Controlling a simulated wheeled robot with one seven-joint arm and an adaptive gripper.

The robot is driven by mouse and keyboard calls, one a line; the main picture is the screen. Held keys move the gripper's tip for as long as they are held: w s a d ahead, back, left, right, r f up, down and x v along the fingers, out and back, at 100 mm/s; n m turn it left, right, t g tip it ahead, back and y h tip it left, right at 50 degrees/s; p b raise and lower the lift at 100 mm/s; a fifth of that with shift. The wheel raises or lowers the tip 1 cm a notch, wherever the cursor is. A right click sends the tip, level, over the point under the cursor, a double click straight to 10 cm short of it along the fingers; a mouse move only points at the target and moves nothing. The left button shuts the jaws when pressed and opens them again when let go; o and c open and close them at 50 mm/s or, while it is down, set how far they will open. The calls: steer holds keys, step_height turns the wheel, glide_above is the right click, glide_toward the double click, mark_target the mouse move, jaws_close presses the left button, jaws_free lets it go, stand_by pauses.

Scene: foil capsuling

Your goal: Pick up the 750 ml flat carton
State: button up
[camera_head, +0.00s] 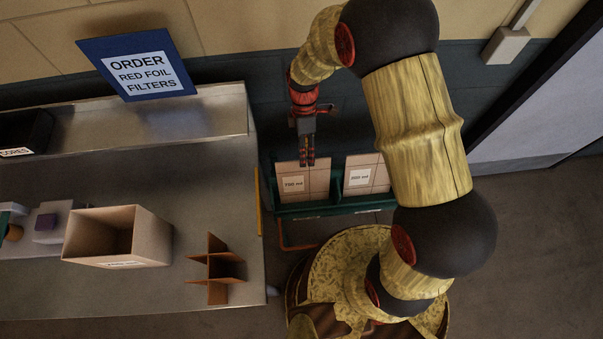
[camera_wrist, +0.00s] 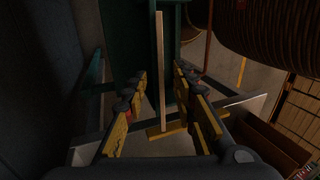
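The 750 ml flat carton (camera_head: 317,184) is a tan, folded panel with a white label, standing upright in the left slot of a green rack (camera_head: 325,209). My gripper (camera_head: 307,160) points down at its top edge in the head view, and the fingers overlap the upper part of the carton. In the wrist view the carton (camera_wrist: 161,75) shows edge-on as a thin tan strip between the two finger pairs (camera_wrist: 160,108). The fingers are open, with a gap on both sides of the strip. Whether they reach below its top edge is hard to tell.
A second flat carton (camera_head: 379,172) with a different label stands in the right slot. A steel bench (camera_head: 200,190) to the left holds an open box (camera_head: 155,238) and a cardboard divider (camera_head: 217,268). A dark wall (camera_head: 270,125) is close behind the rack.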

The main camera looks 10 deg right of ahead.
mark_target(305, 171)
steer(key=x, duration=0.6)
steer(key=shift+s+a+f, duration=0.15)
steer(key=shift+a+f, duration=0.1)
steer(key=shift+f, duration=0.05)
steer(key=shift+c, duration=0.7)
jaws_close()
